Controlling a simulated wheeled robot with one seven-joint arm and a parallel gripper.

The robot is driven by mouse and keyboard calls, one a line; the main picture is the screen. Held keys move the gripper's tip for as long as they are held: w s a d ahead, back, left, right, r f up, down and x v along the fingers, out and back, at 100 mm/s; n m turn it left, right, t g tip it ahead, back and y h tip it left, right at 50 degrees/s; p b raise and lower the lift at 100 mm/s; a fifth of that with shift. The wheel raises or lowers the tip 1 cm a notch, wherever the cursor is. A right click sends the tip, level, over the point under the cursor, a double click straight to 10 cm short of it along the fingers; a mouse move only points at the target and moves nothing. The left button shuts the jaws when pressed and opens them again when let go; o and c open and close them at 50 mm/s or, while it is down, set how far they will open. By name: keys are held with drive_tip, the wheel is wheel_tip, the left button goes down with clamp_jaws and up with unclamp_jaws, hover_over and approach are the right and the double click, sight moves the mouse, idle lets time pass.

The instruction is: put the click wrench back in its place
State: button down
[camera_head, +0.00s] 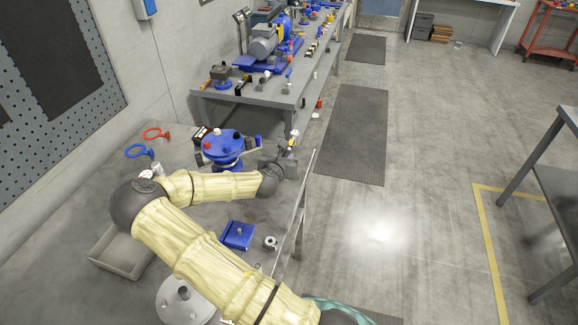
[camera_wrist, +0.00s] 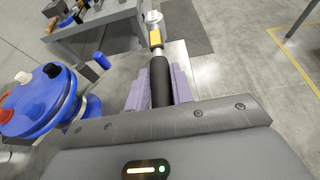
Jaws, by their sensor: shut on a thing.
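My gripper (camera_wrist: 160,88) is shut on the click wrench (camera_wrist: 159,80), with its purple fingers on either side of the black handle. In the wrist view the wrench points away from me, with a yellow band and a silver head at its far end. In the head view my gripper (camera_head: 284,160) is near the right edge of the close bench, and the wrench (camera_head: 292,146) is small and sticks out past it. The part of the handle nearest my palm is hidden. I cannot tell which spot is the wrench's place.
A blue round stand (camera_head: 222,146) is left of my gripper. A blue block (camera_head: 238,235), a grey tray (camera_head: 120,252) and a red ring (camera_head: 157,133) are on the close bench. A cluttered far bench (camera_head: 265,92) stands behind.

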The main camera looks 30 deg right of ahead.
drive_tip(key=shift+w+d+r, duration=0.15)
drive_tip(key=shift+d+r, duration=0.1)
drive_tip(key=shift+d, duration=0.05)
drive_tip(key=shift+s, duration=0.25)
drive_tip(key=shift+f+p, duration=0.45)
drive_tip(key=shift+f, duration=2.75)
wheel_tip(320, 180, down, 4)
drive_tip(key=shift+d+r+p, duration=0.1)
drive_tip(key=shift+r+p, duration=0.1)
drive_tip(key=shift+p, duration=0.1)
drive_tip(key=c, duration=1.2)
unclamp_jaws()
drive_tip(key=shift+f, duration=0.1)
drive_tip(key=shift+w, duration=0.1)
